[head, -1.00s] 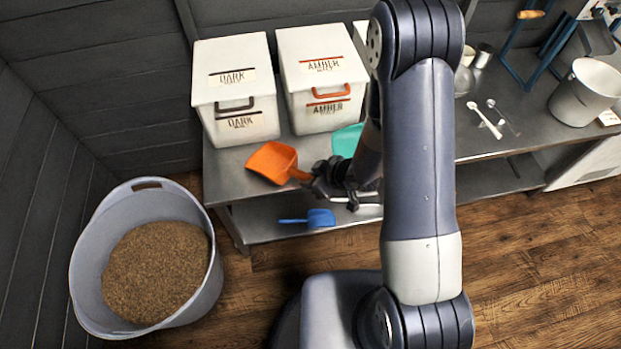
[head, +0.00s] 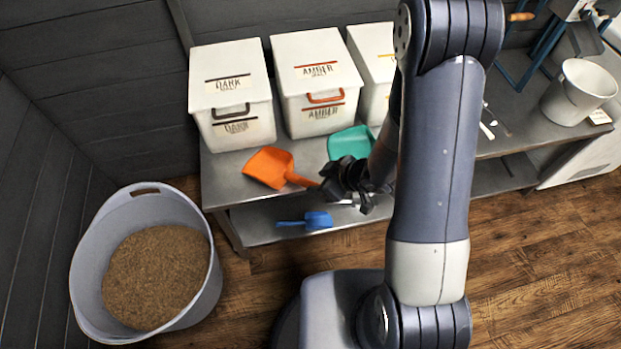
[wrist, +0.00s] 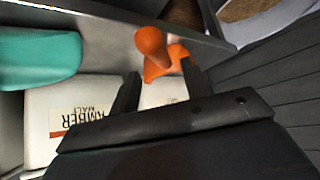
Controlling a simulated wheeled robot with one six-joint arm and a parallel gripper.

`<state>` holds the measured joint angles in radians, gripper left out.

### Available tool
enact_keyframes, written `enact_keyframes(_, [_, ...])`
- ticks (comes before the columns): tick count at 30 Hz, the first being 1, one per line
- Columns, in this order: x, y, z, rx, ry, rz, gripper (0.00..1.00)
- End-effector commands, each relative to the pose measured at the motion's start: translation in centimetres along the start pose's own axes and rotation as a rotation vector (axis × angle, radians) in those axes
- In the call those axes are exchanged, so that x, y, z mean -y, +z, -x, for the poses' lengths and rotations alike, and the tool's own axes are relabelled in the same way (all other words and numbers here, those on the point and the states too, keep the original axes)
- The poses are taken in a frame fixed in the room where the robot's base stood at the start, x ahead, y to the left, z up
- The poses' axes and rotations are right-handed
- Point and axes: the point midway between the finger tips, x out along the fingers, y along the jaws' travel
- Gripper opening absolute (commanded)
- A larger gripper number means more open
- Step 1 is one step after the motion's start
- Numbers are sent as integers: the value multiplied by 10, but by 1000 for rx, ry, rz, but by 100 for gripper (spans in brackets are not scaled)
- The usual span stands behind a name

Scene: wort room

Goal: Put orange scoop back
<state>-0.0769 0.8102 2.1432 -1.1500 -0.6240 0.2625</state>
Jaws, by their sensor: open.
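The orange scoop (head: 268,167) lies on the metal bench in front of the dark and amber malt bins, its handle pointing right toward my gripper (head: 328,186). In the wrist view the scoop's handle (wrist: 151,42) shows end-on, just beyond and roughly between my two spread fingers (wrist: 160,84). My gripper is open and empty at the bench's front edge; I cannot tell whether it touches the handle. The dark bin (head: 232,90) and amber bin (head: 318,80) are white with closed lids. The amber bin also shows upside down in the wrist view (wrist: 92,100).
A teal scoop (head: 350,143) lies right of the orange one, close to my arm. A blue scoop (head: 317,220) lies on the lower shelf (head: 262,229). A third white bin (head: 374,62) is partly hidden. A tub of grain (head: 88,250) stands on the floor at left.

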Motion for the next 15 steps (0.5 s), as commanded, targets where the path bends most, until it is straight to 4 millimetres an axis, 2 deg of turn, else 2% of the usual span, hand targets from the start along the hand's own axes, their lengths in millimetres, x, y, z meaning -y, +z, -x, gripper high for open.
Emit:
enact_keyframes(1, [-1,-3,15,-1,4,-1,45])
enact_keyframes(6, [-1,-2,44,-1,3,-2,45])
enact_keyframes(10, [0,-1,56,0,1,0,45])
enact_keyframes(15, [0,0,60,0,0,0,45])
